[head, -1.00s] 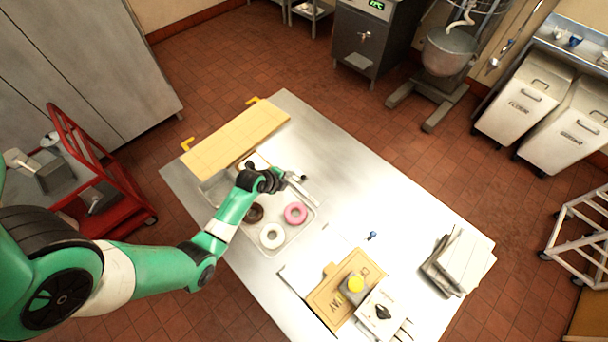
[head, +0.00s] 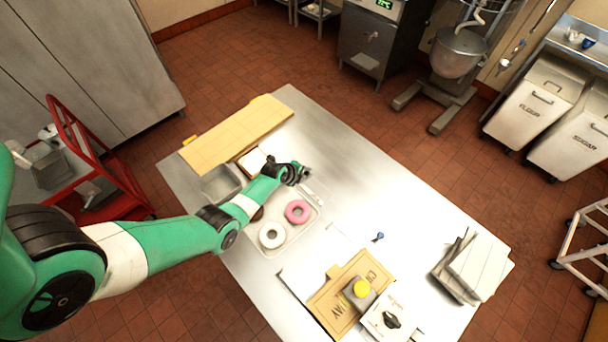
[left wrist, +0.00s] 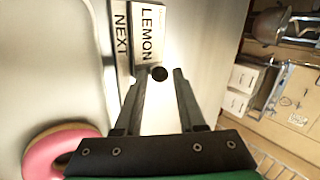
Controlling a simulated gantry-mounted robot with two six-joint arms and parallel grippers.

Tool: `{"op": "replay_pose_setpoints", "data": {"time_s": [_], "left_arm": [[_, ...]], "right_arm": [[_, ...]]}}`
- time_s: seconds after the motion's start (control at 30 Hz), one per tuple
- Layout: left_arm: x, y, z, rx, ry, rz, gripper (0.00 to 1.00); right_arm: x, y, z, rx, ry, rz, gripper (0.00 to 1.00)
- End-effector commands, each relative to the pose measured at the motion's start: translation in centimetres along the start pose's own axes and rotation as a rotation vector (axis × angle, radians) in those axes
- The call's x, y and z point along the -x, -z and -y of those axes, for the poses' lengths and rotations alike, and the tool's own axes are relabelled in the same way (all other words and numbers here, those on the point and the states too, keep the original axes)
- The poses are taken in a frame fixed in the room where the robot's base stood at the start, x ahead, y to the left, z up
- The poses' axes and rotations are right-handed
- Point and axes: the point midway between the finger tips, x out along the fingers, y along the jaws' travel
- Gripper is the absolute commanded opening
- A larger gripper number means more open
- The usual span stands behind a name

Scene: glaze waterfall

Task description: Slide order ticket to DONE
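In the left wrist view, a pale ticket marked LEMON (left wrist: 150,35) lies beside a strip marked NEXT (left wrist: 121,42). A round black knob (left wrist: 159,73) shows at the near end of the ticket. My left gripper (left wrist: 162,75) is open, with its fingertips on either side of the knob and gaps showing. In the head view, my left gripper (head: 304,174) is over the table beside the donut tray, and it hides most of the ticket area. No DONE label is readable in either view. My right gripper is not in view.
A pink donut (head: 297,211) and a white donut (head: 271,235) lie on the tray (head: 300,236); a brown one is mostly behind my arm. A wooden board (head: 235,132), a giveaway board (head: 325,305) and stacked white panels (head: 480,265) stand around.

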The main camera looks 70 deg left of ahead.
Motion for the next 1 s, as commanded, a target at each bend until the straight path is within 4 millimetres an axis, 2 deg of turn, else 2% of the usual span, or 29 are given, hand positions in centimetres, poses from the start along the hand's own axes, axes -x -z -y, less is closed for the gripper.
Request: {"op": "replay_pose_setpoints", "data": {"time_s": [0.07, 0.1, 0.3, 1.0], "left_arm": [[0.04, 0.01, 0.02, 0.000, 0.000, 0.000, 0.39], [0.04, 0.01, 0.02, 0.000, 0.000, 0.000, 0.36], [0.05, 0.01, 0.00, 0.000, 0.000, 0.000, 0.00], [0.06, 0.00, 0.02, 0.000, 0.000, 0.000, 0.00]], "right_arm": [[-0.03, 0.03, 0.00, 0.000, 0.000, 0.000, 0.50], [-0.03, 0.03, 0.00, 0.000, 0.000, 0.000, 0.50], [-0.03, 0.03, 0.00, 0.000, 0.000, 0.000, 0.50], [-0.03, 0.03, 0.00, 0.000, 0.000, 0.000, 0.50]]}}
